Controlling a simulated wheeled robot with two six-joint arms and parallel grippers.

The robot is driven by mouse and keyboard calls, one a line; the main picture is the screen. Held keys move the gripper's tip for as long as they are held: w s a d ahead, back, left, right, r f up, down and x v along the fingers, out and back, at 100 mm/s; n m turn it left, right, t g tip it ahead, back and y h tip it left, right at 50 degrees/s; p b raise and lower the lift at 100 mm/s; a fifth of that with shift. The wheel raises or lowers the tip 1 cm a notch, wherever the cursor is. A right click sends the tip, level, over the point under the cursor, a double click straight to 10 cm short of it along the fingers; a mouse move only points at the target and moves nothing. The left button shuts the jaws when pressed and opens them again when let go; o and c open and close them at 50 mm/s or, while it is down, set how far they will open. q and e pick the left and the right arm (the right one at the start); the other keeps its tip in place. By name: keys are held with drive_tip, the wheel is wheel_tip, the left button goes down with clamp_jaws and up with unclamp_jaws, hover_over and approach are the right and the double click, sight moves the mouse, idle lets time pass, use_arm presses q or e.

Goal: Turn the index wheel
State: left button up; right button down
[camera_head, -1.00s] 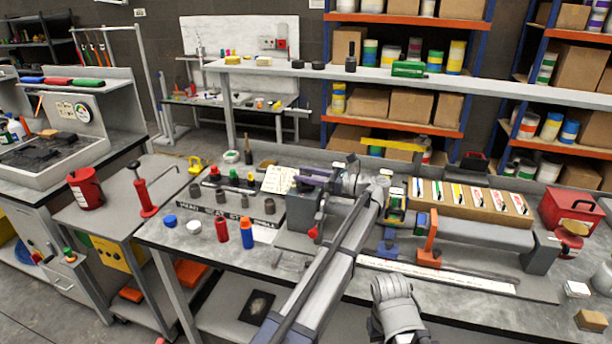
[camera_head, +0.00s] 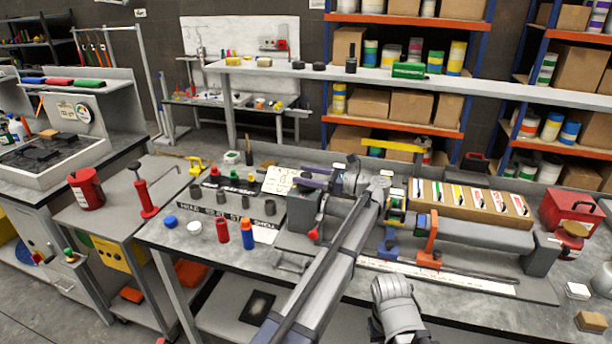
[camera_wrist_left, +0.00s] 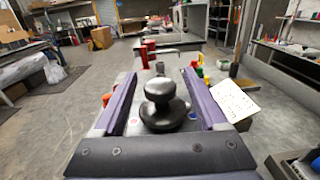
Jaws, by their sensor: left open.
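My left gripper (camera_head: 312,181) has purple fingers and is above the grey machine block (camera_head: 300,212) on the bench. In the left wrist view the open fingers (camera_wrist_left: 160,106) stand on either side of a round black knob (camera_wrist_left: 160,90) with a wider dark base. Gaps show between the knob and both fingers. In the head view my arm and gripper hide most of the knob, and I cannot make out a wheel under it. My right gripper is not clearly seen; only a grey arm part shows at the bottom.
A red lever tip (camera_head: 313,235) sticks out at the block's front. A red bottle (camera_head: 222,230) and a blue bottle (camera_head: 247,233) stand left of it. A white card (camera_head: 279,180) lies behind. An orange clamp (camera_head: 431,245) and a cardboard tray (camera_head: 462,205) are to the right.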

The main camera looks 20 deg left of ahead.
sight(306, 174)
use_arm(q)
wheel_tip(306, 174, up, 10)
drive_tip(key=p, duration=0.9)
drive_tip(key=shift+f, duration=0.1)
drive_tip(key=shift+f, duration=0.1)
